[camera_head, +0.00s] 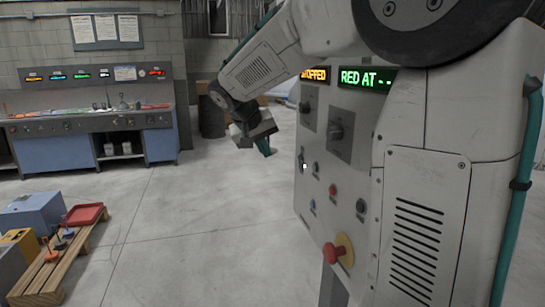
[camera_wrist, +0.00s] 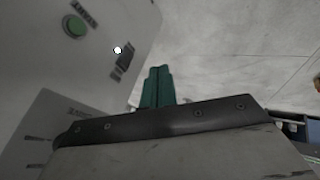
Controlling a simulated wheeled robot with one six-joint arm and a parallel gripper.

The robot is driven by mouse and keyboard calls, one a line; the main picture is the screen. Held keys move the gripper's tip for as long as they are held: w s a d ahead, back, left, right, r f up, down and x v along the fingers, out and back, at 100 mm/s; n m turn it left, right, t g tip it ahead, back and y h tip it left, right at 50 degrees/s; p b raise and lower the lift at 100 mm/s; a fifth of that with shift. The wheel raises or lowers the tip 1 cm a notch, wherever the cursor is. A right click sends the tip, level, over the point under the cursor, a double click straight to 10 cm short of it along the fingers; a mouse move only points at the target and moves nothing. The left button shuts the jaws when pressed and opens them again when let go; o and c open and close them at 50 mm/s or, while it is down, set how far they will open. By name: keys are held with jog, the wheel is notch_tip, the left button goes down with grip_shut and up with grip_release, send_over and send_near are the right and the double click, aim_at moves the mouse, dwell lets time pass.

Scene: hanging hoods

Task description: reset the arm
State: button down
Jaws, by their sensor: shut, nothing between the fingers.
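My arm (camera_head: 260,65) reaches out over the left side of a grey control panel (camera_head: 318,215). My gripper (camera_head: 266,150) has teal fingers that are shut together and empty, left of the panel. In the wrist view the fingers (camera_wrist: 158,72) point past the panel face (camera_wrist: 75,85) toward the floor, apart from the panel as far as I can tell. A green button (camera_wrist: 74,25) and a dark switch (camera_wrist: 125,60) with a white dot beside it show there. The panel's displays read "RED AT --" (camera_head: 367,79) and, partly hidden, "STOPPED" (camera_head: 315,74).
A red mushroom knob (camera_head: 331,254) sticks out low on the panel. A blue workbench (camera_head: 60,150) stands against the back wall. A wooden pallet (camera_head: 45,278) with boxes and a red tray (camera_head: 85,214) lies at left. The middle floor is clear.

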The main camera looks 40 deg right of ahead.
jog(key=shift+s+a+r, duration=0.1)
jog(key=shift+a+r, duration=0.15)
jog(key=s+a+f+n+y, duration=0.1)
jog(key=s+a, duration=0.4)
jog(key=s, duration=0.5)
jog(key=s+a+f+n+y, duration=0.2)
jog(key=s+a+f, duration=0.3)
jog(key=s, duration=0.5)
jog(key=s+a+f+n+y, duration=0.2)
jog(key=s+a, duration=0.3)
jog(key=s, duration=0.5)
jog(key=shift+s+a+f+g+y, duration=0.3)
jog(key=shift+s+f+g+y, duration=0.1)
jog(key=shift+y, duration=0.4)
